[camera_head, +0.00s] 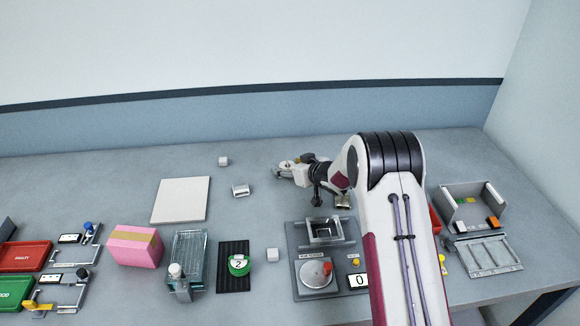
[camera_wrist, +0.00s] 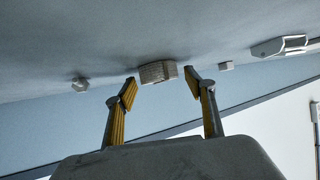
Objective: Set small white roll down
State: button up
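My gripper (camera_head: 285,171) is low over the back of the table, pointing left in the head view. In the wrist view my gripper's two yellow-padded fingers (camera_wrist: 160,77) are spread, with gaps visible on both sides. A short, pale grey faceted roll (camera_wrist: 157,71) shows between the fingertips against the table; whether it lies between them or just beyond, I cannot tell. No finger visibly touches it. In the head view the fingertips are too small to make it out clearly.
Left of my gripper lie a small white piece (camera_head: 223,161), a white piece with a dark opening (camera_head: 240,190) and a flat white plate (camera_head: 181,200). A pink box (camera_head: 135,246) and a grey fixture (camera_head: 325,231) stand nearer the front. The wall is close behind.

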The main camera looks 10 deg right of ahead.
jog(key=shift+r, duration=0.2)
jog(key=shift+s+r, duration=0.1)
jog(key=shift+s, duration=0.05)
jog(key=shift+v, duration=5.8)
jog(key=shift+d, duration=0.1)
